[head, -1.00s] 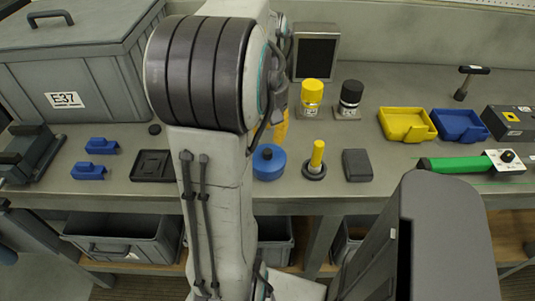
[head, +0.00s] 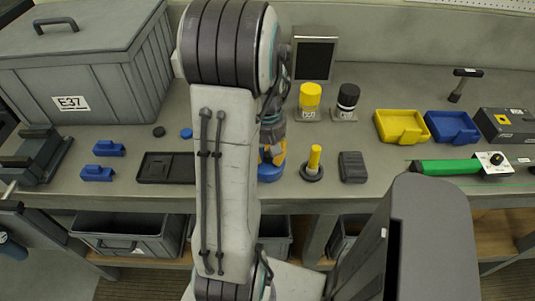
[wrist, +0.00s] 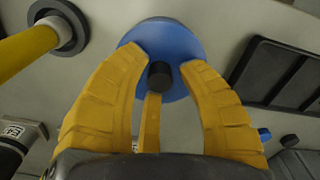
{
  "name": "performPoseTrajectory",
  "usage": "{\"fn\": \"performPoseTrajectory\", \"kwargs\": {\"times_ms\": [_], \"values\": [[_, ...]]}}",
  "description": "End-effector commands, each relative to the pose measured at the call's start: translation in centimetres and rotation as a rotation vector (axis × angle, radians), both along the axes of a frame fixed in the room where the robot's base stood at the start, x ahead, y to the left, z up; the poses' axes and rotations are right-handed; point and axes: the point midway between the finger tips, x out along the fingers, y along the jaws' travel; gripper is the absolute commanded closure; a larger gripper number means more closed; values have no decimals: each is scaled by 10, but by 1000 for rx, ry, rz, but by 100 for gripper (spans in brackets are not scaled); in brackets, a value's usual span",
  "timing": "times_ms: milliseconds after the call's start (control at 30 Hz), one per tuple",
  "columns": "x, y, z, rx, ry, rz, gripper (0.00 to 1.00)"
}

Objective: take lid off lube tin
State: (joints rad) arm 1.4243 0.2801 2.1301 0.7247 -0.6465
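The lube tin, a round blue tin (head: 270,172), stands near the front of the bench, partly hidden by my arm and gripper. In the wrist view its blue lid (wrist: 182,42) shows from above with a dark round knob (wrist: 160,76) at its middle. My gripper (wrist: 158,66) is over the lid with its yellow fingers spread around the knob. Small gaps seem to show between the fingers and the knob, so it looks open. The head view shows my yellow fingers (head: 279,153) just above the tin. The tin's side is hidden in the wrist view.
A yellow post on a dark round base (head: 314,163) stands close right of the tin, with a dark block (head: 352,167) beyond. A black tray (head: 163,172) lies left. Yellow (head: 309,97) and black-topped (head: 347,98) cylinders stand behind. A grey crate (head: 110,85) fills the back left.

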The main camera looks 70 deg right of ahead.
Motion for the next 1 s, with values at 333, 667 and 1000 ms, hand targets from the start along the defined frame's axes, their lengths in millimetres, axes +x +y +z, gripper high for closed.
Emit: {"fn": "performPoseTrajectory", "kwargs": {"times_ms": [333,667,1000], "values": [[0,0,-2,-1,0,0,64],[0,0,-1,-1,0,0,93],[0,0,-1,-1,0,0,100]]}}
